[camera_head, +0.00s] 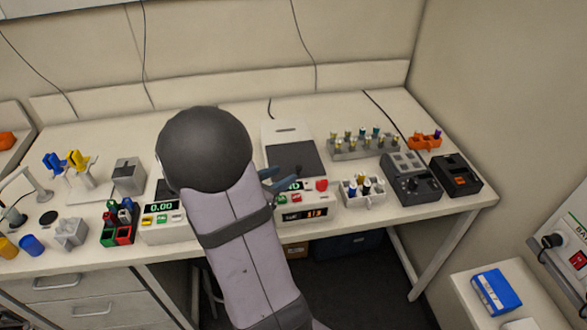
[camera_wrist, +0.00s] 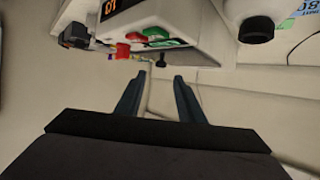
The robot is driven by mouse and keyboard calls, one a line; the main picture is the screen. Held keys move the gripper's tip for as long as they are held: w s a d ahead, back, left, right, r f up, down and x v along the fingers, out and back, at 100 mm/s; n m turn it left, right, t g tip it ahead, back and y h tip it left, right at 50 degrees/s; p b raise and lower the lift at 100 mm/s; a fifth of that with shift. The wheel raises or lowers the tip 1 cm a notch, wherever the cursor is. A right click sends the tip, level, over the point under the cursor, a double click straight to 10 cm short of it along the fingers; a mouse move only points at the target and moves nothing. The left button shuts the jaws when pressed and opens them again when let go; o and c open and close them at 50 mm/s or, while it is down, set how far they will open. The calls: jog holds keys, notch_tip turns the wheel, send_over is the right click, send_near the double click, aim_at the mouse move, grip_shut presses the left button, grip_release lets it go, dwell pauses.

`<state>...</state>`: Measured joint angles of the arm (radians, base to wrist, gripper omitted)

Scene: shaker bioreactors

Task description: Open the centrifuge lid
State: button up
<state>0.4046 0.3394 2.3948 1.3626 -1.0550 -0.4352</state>
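A white instrument (camera_head: 325,207) with a lit display and a red button stands at the middle of the bench; I take it to be the centrifuge. A dark panel (camera_head: 296,160) and a pale plate with a slot (camera_head: 285,132) lie behind its front; I cannot tell the lid's state. My gripper (camera_head: 284,180) is at the instrument's left front, partly hidden by my arm. In the wrist view my gripper (camera_wrist: 158,80) is open, with nothing between its fingers. The instrument's white housing (camera_wrist: 185,22), with red and green buttons, lies just beyond the fingertips.
A white device reading 0.00 (camera_head: 160,222) is left of my arm. A white rack with vials (camera_head: 362,192) stands close at right, with a dark grey device (camera_head: 410,180) beyond. A long vial rack (camera_head: 362,148) is behind. A coloured tube rack (camera_head: 120,222) stands further left.

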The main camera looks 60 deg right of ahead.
aim_at(298, 167)
jog(key=shift+p+x, duration=0.55)
jog(key=shift+x, duration=3.05)
grip_shut()
